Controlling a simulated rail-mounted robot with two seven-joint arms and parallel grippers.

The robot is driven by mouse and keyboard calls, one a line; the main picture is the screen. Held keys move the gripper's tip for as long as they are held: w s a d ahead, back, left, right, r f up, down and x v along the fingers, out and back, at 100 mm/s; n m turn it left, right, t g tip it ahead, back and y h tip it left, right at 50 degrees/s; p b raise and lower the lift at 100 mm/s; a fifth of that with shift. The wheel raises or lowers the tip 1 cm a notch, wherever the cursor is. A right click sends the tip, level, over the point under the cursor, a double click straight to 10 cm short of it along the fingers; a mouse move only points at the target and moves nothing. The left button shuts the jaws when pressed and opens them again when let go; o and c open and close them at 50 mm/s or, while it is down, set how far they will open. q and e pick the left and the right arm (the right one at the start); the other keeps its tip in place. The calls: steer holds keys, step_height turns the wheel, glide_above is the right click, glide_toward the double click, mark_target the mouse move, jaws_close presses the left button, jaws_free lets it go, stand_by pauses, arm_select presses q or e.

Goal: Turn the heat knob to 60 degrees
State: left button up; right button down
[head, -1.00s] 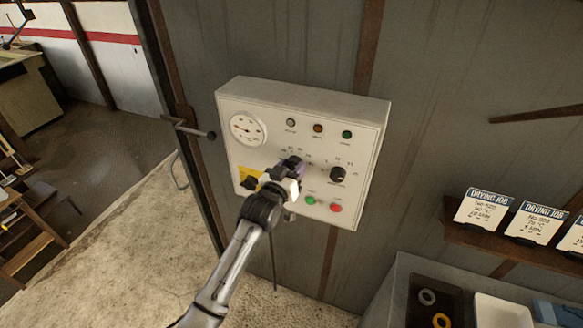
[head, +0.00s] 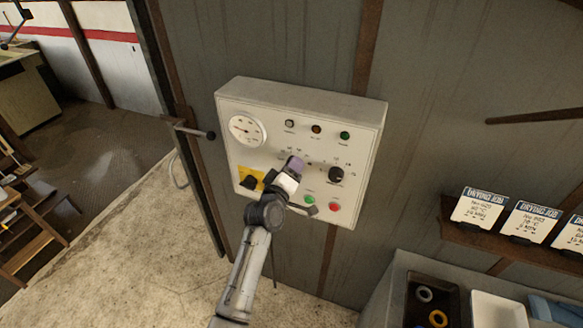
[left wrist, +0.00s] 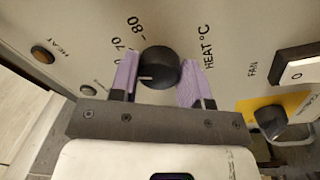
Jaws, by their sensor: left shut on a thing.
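The heat knob (left wrist: 160,67) is round and black, beside the "HEAT °C" label and a scale with 70 and 80 legible in the left wrist view. My left gripper (left wrist: 156,80) has one purple finger on each side of the knob and is shut on it. The knob's short white mark points left in that view; its exact reading cannot be told. In the head view my left gripper (head: 294,165) is at the middle of the white control panel (head: 262,107) and hides the heat knob. My right gripper is not in view.
A round gauge (head: 247,130) is at the panel's upper left, and another black knob (head: 336,175) is to the right. Green (head: 310,199) and red (head: 335,207) buttons are low on the panel.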

arm_select(q)
steer(key=shift+n, duration=0.7)
steer(key=o, duration=0.9)
steer(key=shift+o, duration=0.2)
steer(key=r+p+v, duration=0.1)
steer(key=p+v, duration=0.7)
steer(key=v, duration=0.5)
steer(key=shift+s+f+p, duration=0.3)
steer(key=shift+s+f, duration=0.1)
steer(key=shift+f, duration=0.1)
